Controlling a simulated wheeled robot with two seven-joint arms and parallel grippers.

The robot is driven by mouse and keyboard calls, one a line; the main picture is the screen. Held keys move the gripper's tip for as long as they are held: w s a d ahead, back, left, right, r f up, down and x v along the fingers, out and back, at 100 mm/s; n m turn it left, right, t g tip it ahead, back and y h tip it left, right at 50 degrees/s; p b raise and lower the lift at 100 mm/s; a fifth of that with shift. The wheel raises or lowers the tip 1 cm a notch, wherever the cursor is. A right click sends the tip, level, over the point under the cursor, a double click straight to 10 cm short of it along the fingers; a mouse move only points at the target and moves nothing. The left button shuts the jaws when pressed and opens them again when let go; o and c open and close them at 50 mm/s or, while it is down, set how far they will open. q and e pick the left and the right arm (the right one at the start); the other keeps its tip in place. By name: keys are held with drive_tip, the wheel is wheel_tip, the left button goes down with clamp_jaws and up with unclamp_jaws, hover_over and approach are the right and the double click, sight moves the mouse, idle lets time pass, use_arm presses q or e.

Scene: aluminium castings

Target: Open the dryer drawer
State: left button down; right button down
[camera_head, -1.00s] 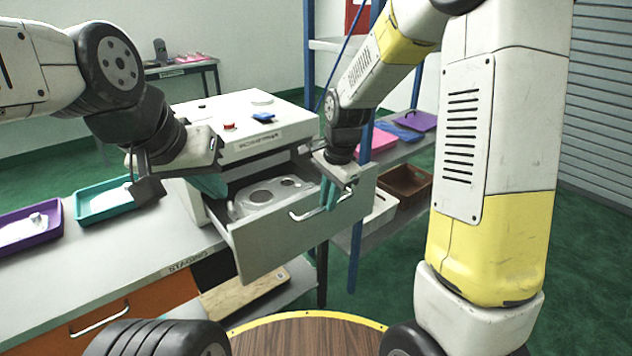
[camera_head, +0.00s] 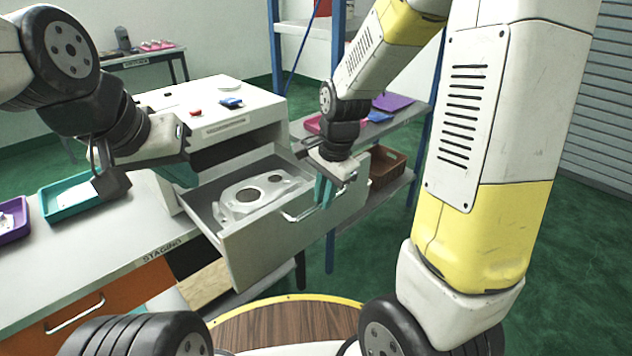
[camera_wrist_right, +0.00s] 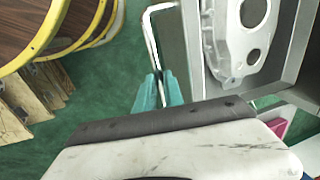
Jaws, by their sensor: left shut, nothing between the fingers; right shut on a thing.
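The dryer (camera_head: 215,112) is a white box on the staging bench. Its grey drawer (camera_head: 262,250) stands pulled well out, with a grey metal casting (camera_head: 255,195) lying inside. My right gripper (camera_head: 324,192) is shut on the drawer's bar handle (camera_head: 300,214). In the right wrist view the teal fingertips (camera_wrist_right: 159,90) close around the handle (camera_wrist_right: 150,40), beside the open drawer with the casting (camera_wrist_right: 240,40). My left gripper (camera_head: 184,172) is shut and empty, in front of the dryer's left side; the arm partly hides its fingers.
A teal tray (camera_head: 48,212) and a purple tray (camera_head: 8,236) with white pieces lie on the bench (camera_head: 110,262) at left. A shelf with a brown crate (camera_head: 388,165) and a purple tray (camera_head: 395,102) stands behind the drawer. Green floor is open at right.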

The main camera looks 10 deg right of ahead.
drive_tip(key=c, duration=1.5)
unclamp_jaws()
drive_tip(key=shift+o, duration=0.2)
wheel_tip(320, 180, up, 8)
drive_tip(key=s, duration=0.1)
drive_tip(key=shift+d+f, duration=0.15)
drive_tip(key=shift+d, duration=0.3)
drive_tip(key=shift+s, duration=0.1)
drive_tip(key=s+d+r+n+t+y, duration=0.1)
drive_tip(key=s+d+r+n+t, duration=0.2)
drive_tip(key=s+r+n, duration=0.6)
drive_tip(key=s+n+t, duration=0.1)
drive_tip(key=s+n, duration=0.1)
drive_tip(key=s, duration=0.1)
drive_tip(key=shift+d, duration=0.2)
